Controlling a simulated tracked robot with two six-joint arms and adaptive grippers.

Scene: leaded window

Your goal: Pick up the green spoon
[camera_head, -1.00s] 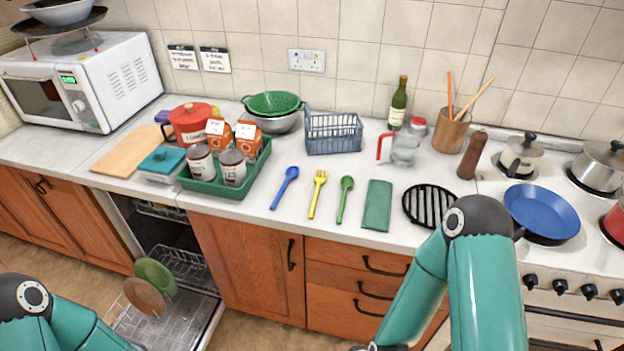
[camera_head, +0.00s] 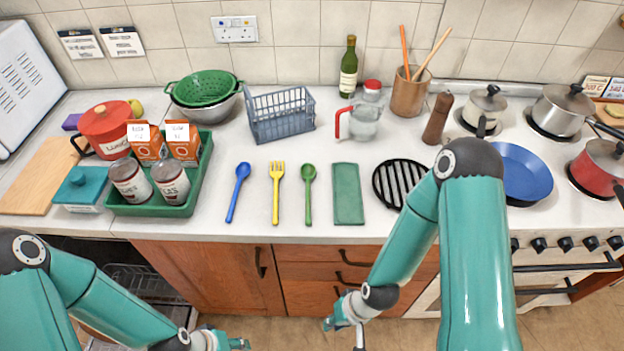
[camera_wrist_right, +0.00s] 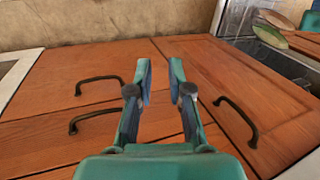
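The green spoon (camera_head: 308,192) lies on the white worktop in the head view, bowl toward the wall and handle toward the front edge. It is between a yellow fork (camera_head: 276,190) and a folded green cloth (camera_head: 347,194). My right gripper (camera_head: 336,324) is below the worktop, in front of the wooden cabinets. The right wrist view shows its two fingers (camera_wrist_right: 160,82) apart with nothing between them, facing drawer and door fronts. My left gripper (camera_head: 240,343) shows only partly at the bottom edge of the head view, low in front of the cabinets; its fingers are too unclear to judge.
A blue spoon (camera_head: 238,190) lies left of the fork. A black trivet (camera_head: 401,184) and a blue pan (camera_head: 521,174) are to the right. A blue-grey dish rack (camera_head: 281,117) and a glass jug (camera_head: 364,123) stand behind. A green tray (camera_head: 197,188) holds cans and cartons.

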